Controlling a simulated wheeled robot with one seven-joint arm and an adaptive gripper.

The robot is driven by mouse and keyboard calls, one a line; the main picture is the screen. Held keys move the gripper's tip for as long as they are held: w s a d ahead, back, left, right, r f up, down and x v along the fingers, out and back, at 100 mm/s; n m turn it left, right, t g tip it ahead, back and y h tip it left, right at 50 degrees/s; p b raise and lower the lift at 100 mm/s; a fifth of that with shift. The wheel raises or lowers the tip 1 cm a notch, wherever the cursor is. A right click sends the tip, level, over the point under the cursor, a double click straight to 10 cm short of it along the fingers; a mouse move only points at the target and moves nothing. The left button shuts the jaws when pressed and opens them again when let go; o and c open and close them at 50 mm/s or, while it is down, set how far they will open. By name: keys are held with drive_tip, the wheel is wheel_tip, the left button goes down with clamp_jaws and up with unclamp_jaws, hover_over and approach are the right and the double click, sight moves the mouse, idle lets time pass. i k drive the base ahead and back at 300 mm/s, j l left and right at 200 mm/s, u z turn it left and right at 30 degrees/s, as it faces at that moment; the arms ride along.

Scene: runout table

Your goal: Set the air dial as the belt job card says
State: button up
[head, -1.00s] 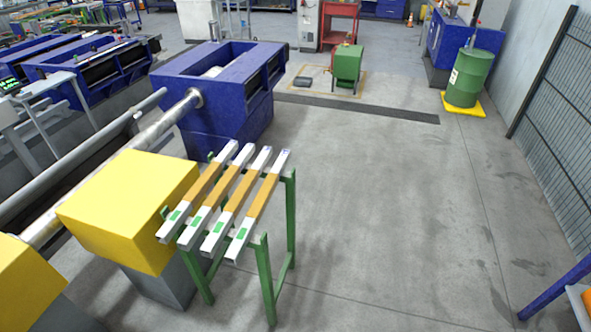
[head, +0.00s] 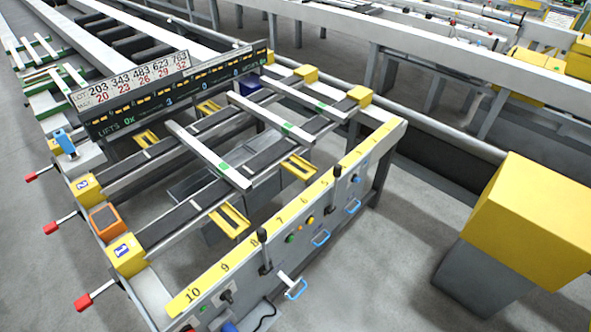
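The runout table has a front panel (head: 300,237) with a yellow scale strip numbered up to 10. A dark knob (head: 226,297) sits near the panel's lower left end; I cannot tell whether it is the air dial, and no setting is readable. A white board (head: 132,82) at the back carries black numbers 203, 343, 483, 623, 763 over red numbers 20, 23, 26, 29, 32; I cannot tell whether it is the belt job card. Two dark belts (head: 178,217) cross the table. My gripper is not in view.
White bars (head: 208,154) with green marks lie across the belts. Red-ended handles (head: 82,301) stick out at the left, and blue handles (head: 320,238) at the front. A dark display (head: 170,92) reads "LIFTS 0x". A yellow block (head: 535,215) stands at right; floor is clear lower centre-right.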

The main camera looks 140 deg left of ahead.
sight(355, 179)
drive_tip(key=j+u, duration=0.15)
drive_tip(key=u, duration=0.3)
drive_tip(key=j+u, duration=0.2)
drive_tip(key=u, duration=0.25)
drive_tip(key=j+u, duration=0.15)
drive_tip(key=u, duration=0.35)
drive_tip(key=j+u, duration=0.15)
drive_tip(key=u, duration=0.3)
drive_tip(key=i+j+u, duration=0.1)
drive_tip(key=u, duration=0.35)
drive_tip(key=i+j+u, duration=0.35)
drive_tip(key=u, duration=0.15)
drive_tip(key=i+j+u, duration=0.1)
drive_tip(key=i+u, duration=0.4)
drive_tip(key=i+j, duration=0.1)
drive_tip(key=i, duration=0.5)
